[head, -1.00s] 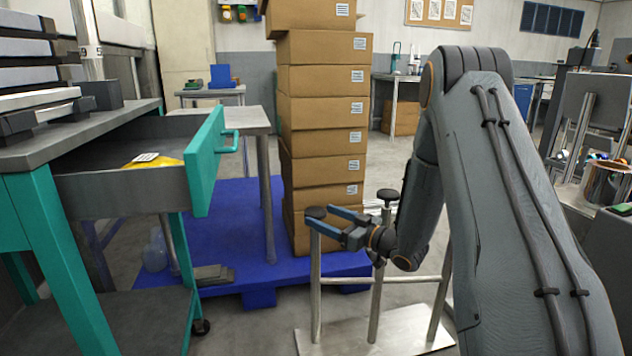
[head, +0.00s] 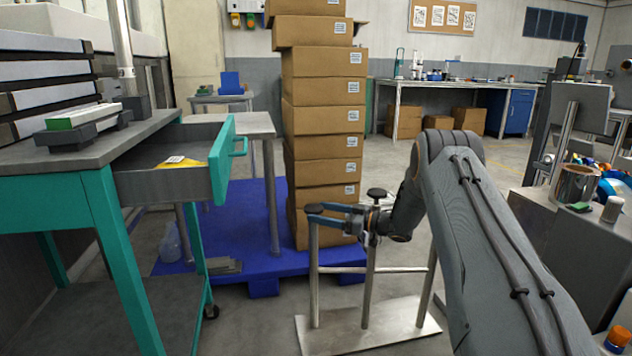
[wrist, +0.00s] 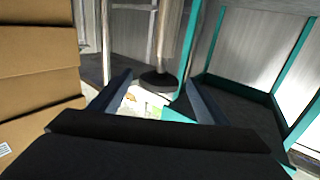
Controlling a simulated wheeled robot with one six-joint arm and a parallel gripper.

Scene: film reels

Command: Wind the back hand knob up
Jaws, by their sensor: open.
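Two dark round knobs top metal posts on a low steel stand (head: 350,335). The left knob (head: 314,209) is beside the fingertips of my gripper (head: 322,214); the other knob (head: 377,193) stands further right, behind the gripper. I cannot tell for sure which is the back hand knob. In the wrist view, which looks upside down, a post with a dark knob (wrist: 158,81) shows between the two fingers of my gripper (wrist: 158,92). The fingers are apart, and contact with the knob cannot be told.
A tall stack of cardboard boxes (head: 322,118) stands on a blue pallet (head: 235,205) just behind the stand. A teal workbench (head: 70,205) with an open drawer (head: 222,165) is at left. A grey bench (head: 570,240) with metal parts is at right.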

